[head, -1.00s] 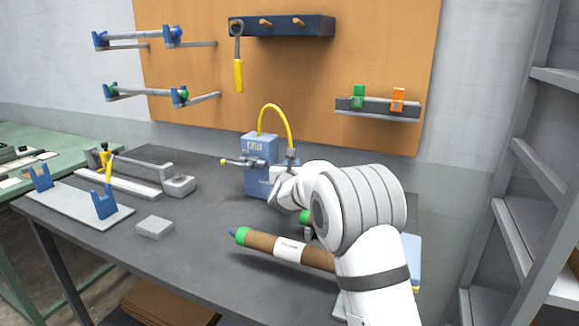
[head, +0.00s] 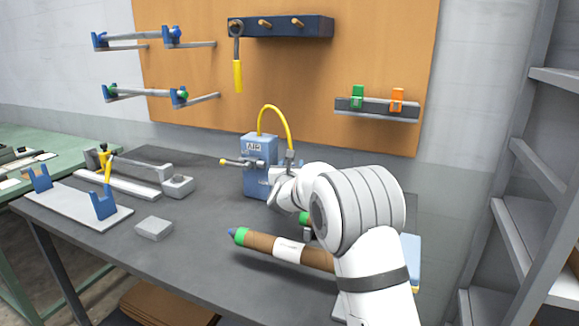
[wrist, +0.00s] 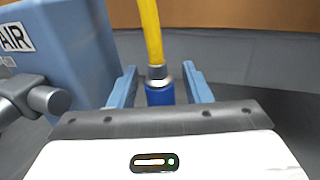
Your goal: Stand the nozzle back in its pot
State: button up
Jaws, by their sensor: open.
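The nozzle (wrist: 160,93) is blue with a grey collar and hangs from the end of a yellow hose (wrist: 150,30). In the head view the hose (head: 285,118) arches from the blue AIR box down to a grey fitting (head: 291,157) beside my wrist. My gripper (wrist: 159,68) is open, with its light-blue fingers on either side of the nozzle and a visible gap at each side. The nozzle's lower end is hidden behind my gripper body in the wrist view. I cannot make out the pot in either view.
The blue AIR box (head: 258,147) with its valve (head: 237,162) stands close left of my gripper. A brown roll with a green end (head: 265,244) lies in front. A grey block (head: 154,228) and a blue-bracketed stand (head: 75,212) are left. Table between is clear.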

jog(key=shift+s, duration=0.3)
jog(key=s+b, duration=0.1)
jog(key=s, duration=0.6)
jog(key=shift+a+b, duration=0.3)
jog(key=shift+r, duration=0.1)
